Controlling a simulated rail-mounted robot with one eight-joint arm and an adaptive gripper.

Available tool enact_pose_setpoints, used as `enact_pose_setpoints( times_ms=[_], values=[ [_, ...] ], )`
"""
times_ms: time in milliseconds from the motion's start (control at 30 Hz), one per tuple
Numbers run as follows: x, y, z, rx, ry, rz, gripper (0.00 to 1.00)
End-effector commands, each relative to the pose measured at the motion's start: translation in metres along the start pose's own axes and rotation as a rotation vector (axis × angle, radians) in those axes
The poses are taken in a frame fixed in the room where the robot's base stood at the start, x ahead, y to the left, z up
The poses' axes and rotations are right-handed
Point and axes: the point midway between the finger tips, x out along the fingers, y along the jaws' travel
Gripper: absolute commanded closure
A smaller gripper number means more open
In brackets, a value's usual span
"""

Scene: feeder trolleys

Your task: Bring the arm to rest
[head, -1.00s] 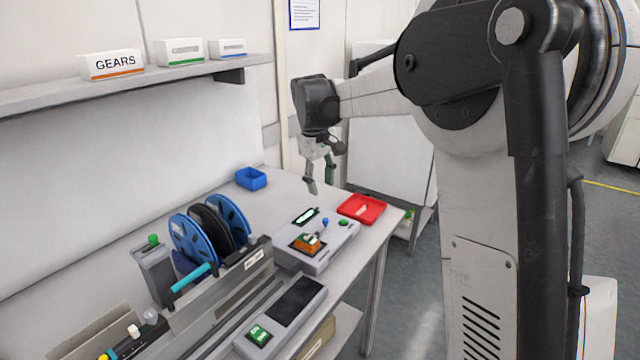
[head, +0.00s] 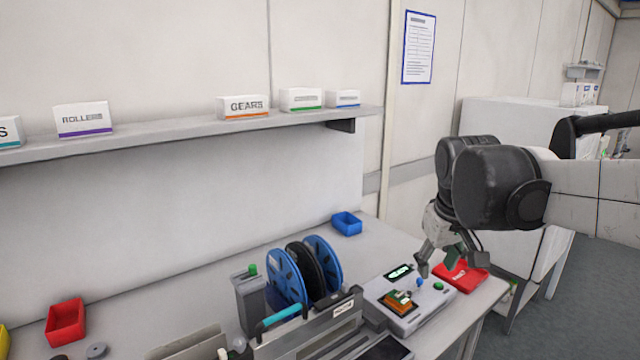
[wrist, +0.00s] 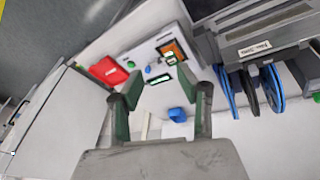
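My gripper (head: 448,266) is in the air above the right end of the bench, over the red tray (head: 462,277) and the grey test device (head: 411,304) in the head view. In the wrist view its two green-padded fingers (wrist: 160,108) are spread apart with nothing between them. The wrist view shows the device and the red tray beyond the fingertips. The arm reaches in from the right edge of the head view.
Blue and black reels (head: 303,269) stand left of the device. A blue bin (head: 346,223) is at the back of the bench, a red bin (head: 66,322) at the left. A shelf (head: 190,147) with labelled boxes runs above. A white cabinet (head: 500,125) stands behind the arm.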

Motion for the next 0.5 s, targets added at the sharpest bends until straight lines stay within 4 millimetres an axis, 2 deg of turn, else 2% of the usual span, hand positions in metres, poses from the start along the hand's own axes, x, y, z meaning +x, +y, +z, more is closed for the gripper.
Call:
enact_pose_setpoints(
  times_ms=[33, 233, 500],
  values=[
    [-0.004, -0.005, 0.015, 0.014, 0.018, 0.0, 0.65],
    [-0.013, -0.024, 0.062, 0.079, 0.097, -0.003, 0.65],
    [-0.009, -0.049, 0.126, 0.169, 0.201, -0.013, 0.65]
  ],
)
